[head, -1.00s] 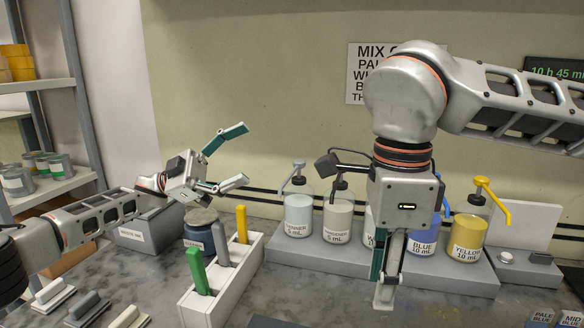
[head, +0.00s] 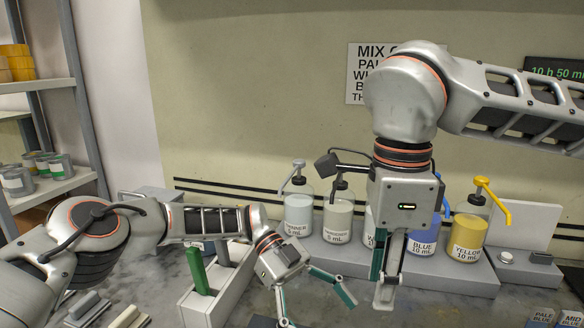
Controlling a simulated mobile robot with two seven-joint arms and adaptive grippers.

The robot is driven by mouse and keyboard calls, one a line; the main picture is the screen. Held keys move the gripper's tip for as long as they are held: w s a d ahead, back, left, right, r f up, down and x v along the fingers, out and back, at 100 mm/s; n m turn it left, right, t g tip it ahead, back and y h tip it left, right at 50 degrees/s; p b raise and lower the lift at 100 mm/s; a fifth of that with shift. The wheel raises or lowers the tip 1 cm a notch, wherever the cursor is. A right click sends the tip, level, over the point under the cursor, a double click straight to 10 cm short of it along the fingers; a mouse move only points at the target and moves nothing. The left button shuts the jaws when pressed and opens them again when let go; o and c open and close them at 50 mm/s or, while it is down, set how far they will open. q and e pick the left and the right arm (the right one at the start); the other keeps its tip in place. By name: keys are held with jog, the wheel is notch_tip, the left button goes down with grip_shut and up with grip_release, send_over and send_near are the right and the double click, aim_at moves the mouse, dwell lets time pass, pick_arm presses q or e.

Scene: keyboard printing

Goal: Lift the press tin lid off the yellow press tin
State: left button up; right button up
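I cannot make out a yellow press tin or its lid on the bench. Yellow round tins or lids (head: 18,65) are stacked on the upper left shelf, cut off by the picture edge. My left gripper (head: 318,308) is low in the middle of the head view, its two fingers spread with nothing seen between them. My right gripper (head: 388,270) points down in front of the pump bottles. A pale piece shows at its tip, and I cannot tell whether it is held.
A white rack (head: 215,290) with a green-handled tool (head: 199,270) stands left of my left gripper. Pump bottles, including a yellow one (head: 467,238), line a grey stand (head: 455,277) at the back. Grey tins (head: 17,180) sit on the lower left shelf.

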pick_arm(q)
jog(key=shift+s+a+f+y, duration=0.1)
jog(key=shift+s+f+y, duration=0.1)
jog(key=shift+f, duration=0.25)
jog(key=shift+s+a+f+y, duration=0.1)
jog(key=shift+f+y, duration=0.1)
jog(key=shift+f, duration=0.2)
jog(key=shift+s+d+f, duration=0.1)
jog(key=shift+s+f, duration=0.05)
jog(key=shift+s, duration=0.05)
jog(key=shift+x, duration=4.7)
jog(key=c, duration=2.2)
